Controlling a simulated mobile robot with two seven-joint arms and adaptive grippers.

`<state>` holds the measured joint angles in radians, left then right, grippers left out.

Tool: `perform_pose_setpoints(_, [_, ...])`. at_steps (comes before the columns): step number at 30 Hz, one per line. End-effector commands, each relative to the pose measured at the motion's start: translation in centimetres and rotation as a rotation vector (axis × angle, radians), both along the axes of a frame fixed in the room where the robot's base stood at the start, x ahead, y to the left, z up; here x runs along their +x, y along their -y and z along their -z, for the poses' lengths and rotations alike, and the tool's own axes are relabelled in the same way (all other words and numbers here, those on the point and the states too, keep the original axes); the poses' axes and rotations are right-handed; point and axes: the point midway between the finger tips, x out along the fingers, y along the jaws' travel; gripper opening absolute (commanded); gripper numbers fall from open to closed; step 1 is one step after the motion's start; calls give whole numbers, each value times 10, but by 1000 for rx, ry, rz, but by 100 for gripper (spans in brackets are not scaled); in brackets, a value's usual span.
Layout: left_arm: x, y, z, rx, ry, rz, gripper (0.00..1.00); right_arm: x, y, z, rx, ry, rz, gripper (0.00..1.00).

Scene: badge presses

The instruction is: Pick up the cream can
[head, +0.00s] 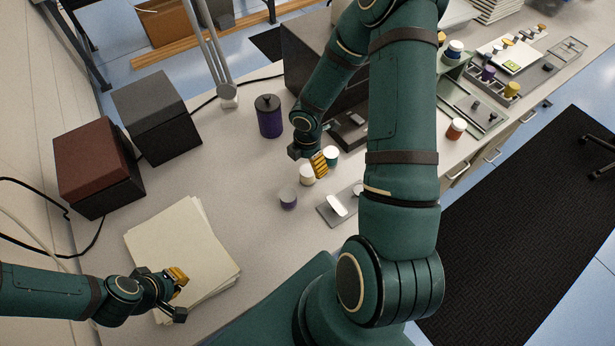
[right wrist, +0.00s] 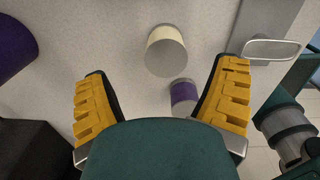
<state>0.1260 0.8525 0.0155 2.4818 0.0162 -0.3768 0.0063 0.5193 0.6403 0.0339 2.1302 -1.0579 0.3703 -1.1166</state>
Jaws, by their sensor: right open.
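The cream can (head: 307,175), with a pale lid, stands upright on the bench in the head view, right beside my right gripper (head: 318,164). In the right wrist view the cream can (right wrist: 166,50) lies ahead of the gap between the open fingers of my right gripper (right wrist: 162,88), with nothing held. A small purple can (right wrist: 184,95) shows nearer the right-hand finger there; a purple can with a grey lid (head: 288,198) stands below the cream can in the head view. My left gripper (head: 178,294) is open and empty over the papers.
A larger purple jar (head: 270,118) stands behind the cans. A metal plate with a white oval (head: 338,207) lies to their right. A paper stack (head: 205,240) and two dark boxes (head: 157,115) are at the left. Bare bench lies between papers and cans.

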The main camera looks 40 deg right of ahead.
Motion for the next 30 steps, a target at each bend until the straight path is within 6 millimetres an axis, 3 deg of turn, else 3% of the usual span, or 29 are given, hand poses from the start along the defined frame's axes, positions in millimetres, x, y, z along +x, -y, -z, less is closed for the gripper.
perform_pose_setpoints(8, [-2,0,7,-2,-5,3,0,-1,0,22,0,0,-1,87])
perform_pose_setpoints(18, [-8,1,25,-4,-19,14,0,-7,-2,65,1,0,0,87])
perform_pose_setpoints(27, [-9,1,25,-5,-19,15,0,-7,-2,68,0,1,0,87])
perform_pose_setpoints(28, [-9,1,25,-5,-19,15,0,-7,-2,68,0,1,0,82])
perform_pose_setpoints(30, [-9,1,25,-4,-20,14,0,-7,-2,68,0,1,1,58])
